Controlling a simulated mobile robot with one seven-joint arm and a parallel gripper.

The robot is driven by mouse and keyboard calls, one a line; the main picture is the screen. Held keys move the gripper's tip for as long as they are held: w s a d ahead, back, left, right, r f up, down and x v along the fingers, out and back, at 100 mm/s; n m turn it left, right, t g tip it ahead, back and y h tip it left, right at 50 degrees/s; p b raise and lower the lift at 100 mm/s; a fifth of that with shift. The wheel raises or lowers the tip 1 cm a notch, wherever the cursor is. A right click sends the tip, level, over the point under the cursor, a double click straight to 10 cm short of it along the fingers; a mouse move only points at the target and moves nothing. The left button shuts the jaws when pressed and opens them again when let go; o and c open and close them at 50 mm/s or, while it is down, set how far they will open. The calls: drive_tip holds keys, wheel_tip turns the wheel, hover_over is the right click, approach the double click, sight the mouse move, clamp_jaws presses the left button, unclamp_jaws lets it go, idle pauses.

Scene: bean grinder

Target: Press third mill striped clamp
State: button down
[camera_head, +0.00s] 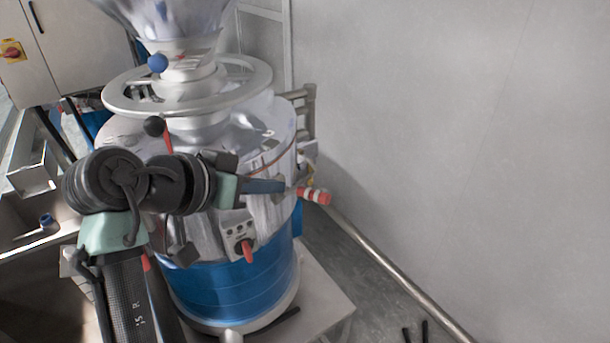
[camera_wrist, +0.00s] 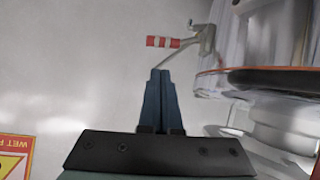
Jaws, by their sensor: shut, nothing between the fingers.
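The striped clamp (camera_head: 314,196) has a red and white banded handle and sticks out from the right side of the mill (camera_head: 215,215). In the wrist view the striped handle (camera_wrist: 163,42) lies just beyond my fingertips, with its grey metal lever (camera_wrist: 203,40) to the right. My gripper (camera_head: 284,187) is shut and empty, its blue fingers pointing right toward the handle. In the wrist view my gripper (camera_wrist: 160,72) shows its two fingers together, with a small gap seen between the tips and the handle. Whether they touch cannot be told from the head view.
A grey wall (camera_head: 450,130) stands to the right, with a pipe (camera_head: 390,275) along its foot. A large metal handwheel (camera_head: 188,92) and hopper sit above the mill. A warning sign (camera_wrist: 14,155) shows at lower left in the wrist view.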

sight(305, 195)
drive_tip(key=p+x, duration=0.3)
drive_tip(key=x, duration=0.7)
drive_tip(key=shift+d, duration=0.1)
idle(0.3)
